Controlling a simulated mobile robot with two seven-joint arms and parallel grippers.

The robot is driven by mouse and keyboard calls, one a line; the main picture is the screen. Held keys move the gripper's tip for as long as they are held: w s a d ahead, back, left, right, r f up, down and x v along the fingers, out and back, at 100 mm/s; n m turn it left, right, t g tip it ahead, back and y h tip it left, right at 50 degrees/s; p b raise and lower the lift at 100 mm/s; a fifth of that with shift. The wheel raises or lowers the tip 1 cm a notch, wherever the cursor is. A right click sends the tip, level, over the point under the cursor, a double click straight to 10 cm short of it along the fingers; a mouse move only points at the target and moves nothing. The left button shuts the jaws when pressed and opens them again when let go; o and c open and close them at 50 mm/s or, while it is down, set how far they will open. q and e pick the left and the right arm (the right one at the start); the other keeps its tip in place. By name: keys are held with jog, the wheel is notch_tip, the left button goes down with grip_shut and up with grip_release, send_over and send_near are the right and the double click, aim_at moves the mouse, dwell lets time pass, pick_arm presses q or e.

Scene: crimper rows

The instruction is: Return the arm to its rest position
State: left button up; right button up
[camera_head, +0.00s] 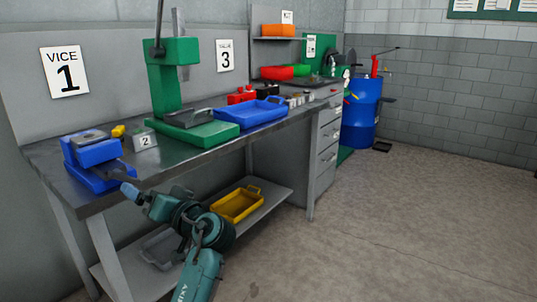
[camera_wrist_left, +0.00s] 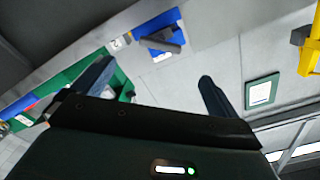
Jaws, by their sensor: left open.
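My left arm (camera_head: 197,262) comes up from the bottom of the head view, bent in front of the workbench. Its gripper (camera_head: 130,190) is by the bench's front edge, below the blue vice (camera_head: 93,165). In the left wrist view the two dark fingers stand wide apart with nothing between them, so the gripper (camera_wrist_left: 153,84) is open and empty. The blue vice (camera_wrist_left: 160,37) shows beyond the fingertips, apart from them. My right gripper is in neither view.
The metal bench (camera_head: 165,170) carries a green press (camera_head: 172,75), a blue tray (camera_head: 250,113) and a card marked 2 (camera_head: 145,141). A yellow tray (camera_head: 237,205) lies on the lower shelf, close to my arm. A blue drum (camera_head: 363,110) stands at the back. The floor on the right is clear.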

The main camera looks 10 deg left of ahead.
pick_arm(q)
jog(key=s+d+f+m+t+h, duration=0.35)
jog(key=d+f+h, duration=0.25)
jog(key=f, duration=0.4)
jog(key=s+d+f+m+t+h, duration=0.35)
jog(key=d+f+m+h, duration=0.2)
jog(key=f, duration=0.35)
jog(key=s+d+f+h, duration=0.2)
jog(key=s+d+h, duration=0.45)
jog(key=s, duration=0.25)
jog(key=s+d+r+g+h+p, duration=0.2)
jog(key=s+r+p, duration=0.4)
jog(key=p, duration=1)
jog(key=shift+s+d+r+g+p, duration=0.2)
jog(key=shift+d+g+p, duration=0.2)
jog(key=shift+d+g, duration=0.5)
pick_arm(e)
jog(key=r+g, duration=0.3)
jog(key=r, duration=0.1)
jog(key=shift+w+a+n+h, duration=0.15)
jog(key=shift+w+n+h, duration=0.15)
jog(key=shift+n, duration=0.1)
